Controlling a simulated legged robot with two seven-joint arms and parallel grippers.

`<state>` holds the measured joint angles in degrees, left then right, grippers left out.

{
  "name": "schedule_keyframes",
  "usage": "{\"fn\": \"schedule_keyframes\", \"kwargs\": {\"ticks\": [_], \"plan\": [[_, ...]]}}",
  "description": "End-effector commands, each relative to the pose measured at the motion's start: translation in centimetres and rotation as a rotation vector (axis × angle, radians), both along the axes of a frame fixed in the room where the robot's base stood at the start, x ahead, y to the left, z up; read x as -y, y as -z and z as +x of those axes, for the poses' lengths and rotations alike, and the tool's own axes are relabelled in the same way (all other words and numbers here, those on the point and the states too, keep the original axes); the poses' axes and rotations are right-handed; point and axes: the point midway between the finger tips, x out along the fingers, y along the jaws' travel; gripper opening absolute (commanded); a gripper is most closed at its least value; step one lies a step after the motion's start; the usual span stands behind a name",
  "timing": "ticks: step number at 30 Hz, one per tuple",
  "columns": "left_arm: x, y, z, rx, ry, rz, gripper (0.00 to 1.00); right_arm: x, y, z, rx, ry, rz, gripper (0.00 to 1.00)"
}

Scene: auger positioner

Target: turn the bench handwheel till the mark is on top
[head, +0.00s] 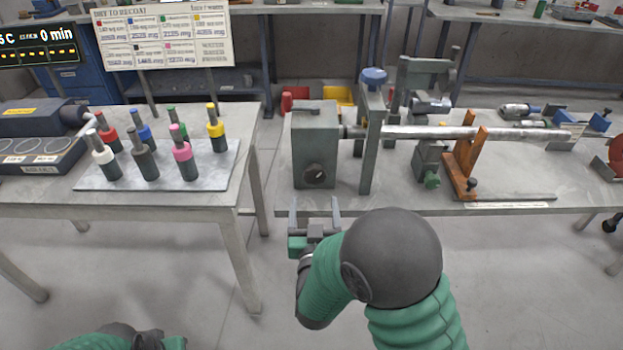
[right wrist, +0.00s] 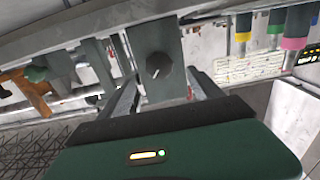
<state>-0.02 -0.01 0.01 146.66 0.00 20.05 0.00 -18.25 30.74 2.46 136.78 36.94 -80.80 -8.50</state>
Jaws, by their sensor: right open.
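The bench handwheel (head: 316,174) is a small dark round knob on the front of a grey-green box (head: 315,130) at the left end of the right bench. A pale mark on its face appears to point to the upper right in the head view. The handwheel also shows in the right wrist view (right wrist: 158,65), where the picture looks upside down and the mark points to the lower left. My right gripper (head: 315,211) is open and empty, in front of and below the handwheel, apart from it. Its two fingers flank the handwheel in the right wrist view.
The right bench (head: 400,196) carries a long metal shaft (head: 430,132) and an orange-brown support (head: 462,165). The left table (head: 215,200) holds a tray (head: 130,183) of several coloured-top tools. Open floor lies between the tables.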

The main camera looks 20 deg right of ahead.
Motion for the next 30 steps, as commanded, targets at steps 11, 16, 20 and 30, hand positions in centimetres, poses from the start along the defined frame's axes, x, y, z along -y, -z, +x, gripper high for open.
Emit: {"fn": "schedule_keyframes", "kwargs": {"ticks": [11, 16, 20, 30], "plan": [[0.0, 1.3, 0.0, 0.000, 0.000, 0.000, 0.42, 2.7, 0.1, 8.8, 0.001, 0.002, 0.001, 0.74], [0.0, 1.4, 0.0, 0.000, 0.000, 0.000, 0.42, 3.1, 0.0, 10.3, 0.000, 0.001, 0.001, 0.74], [0.0, 1.4, 0.0, -0.001, 0.000, 0.000, 0.42, 3.1, 0.0, 10.5, -0.001, 0.000, 0.000, 0.74], [0.0, 1.4, 0.0, 0.000, -0.001, 0.000, 0.42, 3.1, 0.0, 10.5, -0.001, 0.000, 0.000, 0.47]]}}
